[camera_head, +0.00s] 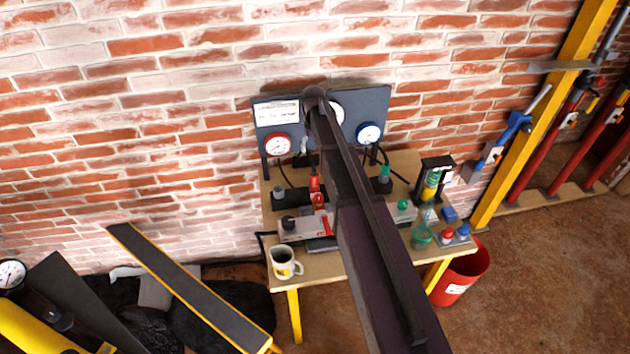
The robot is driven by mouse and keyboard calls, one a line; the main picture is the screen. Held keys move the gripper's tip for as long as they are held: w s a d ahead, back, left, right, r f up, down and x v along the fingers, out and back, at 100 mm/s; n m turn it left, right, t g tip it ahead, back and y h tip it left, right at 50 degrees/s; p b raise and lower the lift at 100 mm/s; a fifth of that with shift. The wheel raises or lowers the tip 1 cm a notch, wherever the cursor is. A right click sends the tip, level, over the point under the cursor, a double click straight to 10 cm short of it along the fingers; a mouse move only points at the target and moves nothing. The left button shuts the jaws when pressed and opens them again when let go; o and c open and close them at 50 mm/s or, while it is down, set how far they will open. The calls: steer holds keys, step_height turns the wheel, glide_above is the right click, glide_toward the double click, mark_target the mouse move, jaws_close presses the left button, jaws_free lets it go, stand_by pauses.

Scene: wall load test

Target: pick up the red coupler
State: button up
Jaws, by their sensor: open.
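I cannot tell for sure which is the red coupler. My long dark arm crosses the middle of the view from the bottom right up to the gauge panel and covers the middle of the table. My gripper does not show; the arm may hide it.
The table (318,266) holds a grey block (300,228), a mug (285,263), green fittings (384,180) and several small bottles. A gauge panel (275,112) stands behind, against the brick wall. A red bucket (462,275) and yellow post (535,130) are at right.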

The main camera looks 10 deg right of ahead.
mark_target(314, 172)
steer(key=shift+f, duration=0.1)
step_height(314, 172, down, 8)
steer(key=b, duration=0.8)
steer(key=shift+f+b, duration=0.25)
steer(key=shift+b, duration=0.05)
steer(key=shift+f, duration=0.1)
steer(key=shift+f+b, duration=2.5)
steer(key=shift+b, duration=0.15)
jaws_close()
steer(key=shift+r, duration=0.2)
step_height(314, 172, up, 10)
steer(key=p, duration=1)
steer(key=shift+f, duration=0.15)
